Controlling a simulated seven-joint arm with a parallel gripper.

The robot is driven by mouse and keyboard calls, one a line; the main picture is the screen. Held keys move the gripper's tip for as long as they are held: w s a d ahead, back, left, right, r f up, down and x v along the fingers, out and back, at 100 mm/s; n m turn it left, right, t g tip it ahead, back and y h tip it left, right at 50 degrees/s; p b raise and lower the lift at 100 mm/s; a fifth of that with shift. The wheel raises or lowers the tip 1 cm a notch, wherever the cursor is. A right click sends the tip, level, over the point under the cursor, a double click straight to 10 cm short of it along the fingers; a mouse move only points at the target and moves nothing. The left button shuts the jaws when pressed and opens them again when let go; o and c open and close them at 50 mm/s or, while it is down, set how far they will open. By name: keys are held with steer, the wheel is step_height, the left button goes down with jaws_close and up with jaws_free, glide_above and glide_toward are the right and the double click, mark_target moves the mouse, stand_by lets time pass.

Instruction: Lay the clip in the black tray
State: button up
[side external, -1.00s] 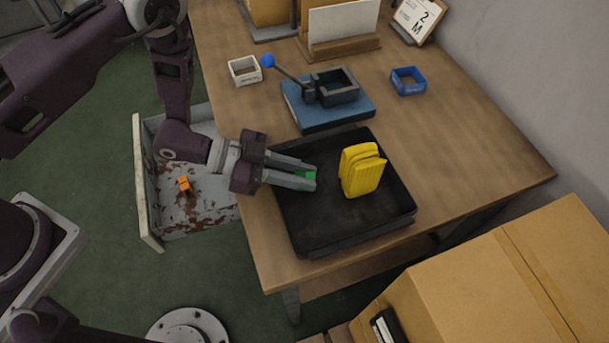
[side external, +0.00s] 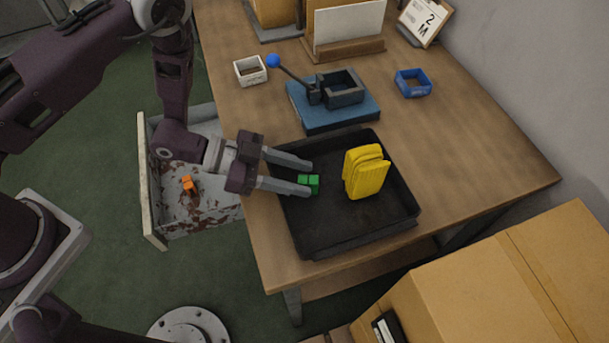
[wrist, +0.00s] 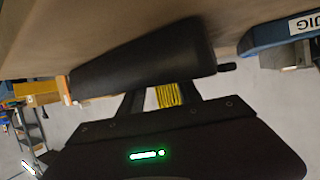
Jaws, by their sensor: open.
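The green clip (side external: 309,184) is at the left part of the black tray (side external: 295,233) in the side view. It looks to be down on the tray floor. My gripper (side external: 308,178) reaches in over the tray's left edge, its fingers spread apart, open. The clip is by the tip of the nearer finger, and I cannot tell whether they touch. A yellow folded bundle (side external: 366,172) stands in the tray right of the clip. In the wrist view the yellow bundle (wrist: 168,95) shows between my fingers; the clip cannot be made out there.
Behind the tray is a blue-based jig (side external: 345,115) with a blue-knobbed lever. A white square holder (side external: 249,71) and a blue one (side external: 412,83) stand on the table. An orange clip (side external: 188,184) lies in the open drawer (side external: 205,212). Cardboard boxes (side external: 500,270) are at the front right.

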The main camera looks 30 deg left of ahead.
steer(key=v, duration=1)
steer(key=shift+a, duration=0.2)
steer(key=shift+w+r, duration=0.15)
steer(key=w+a+r+n+t+y, duration=0.3)
steer(key=w+a+r+t+y, duration=0.1)
steer(key=w+a+r+y, duration=0.6)
steer(key=s+a+r+n+y, duration=0.1)
steer(key=s+a+r+n, duration=0.2)
steer(key=a+r, duration=0.3)
steer(key=s+a+r+n+g+y, duration=0.1)
steer(key=s+a+r+n+y, duration=0.15)
steer(key=s+r+n, duration=0.55)
steer(key=s+d+g+h, duration=0.1)
steer(key=s+d, duration=0.3)
steer(key=s, duration=1.1)
steer(key=shift+s+d+g, duration=0.15)
steer(key=shift+g, duration=0.65)
steer(key=shift+r, duration=0.15)
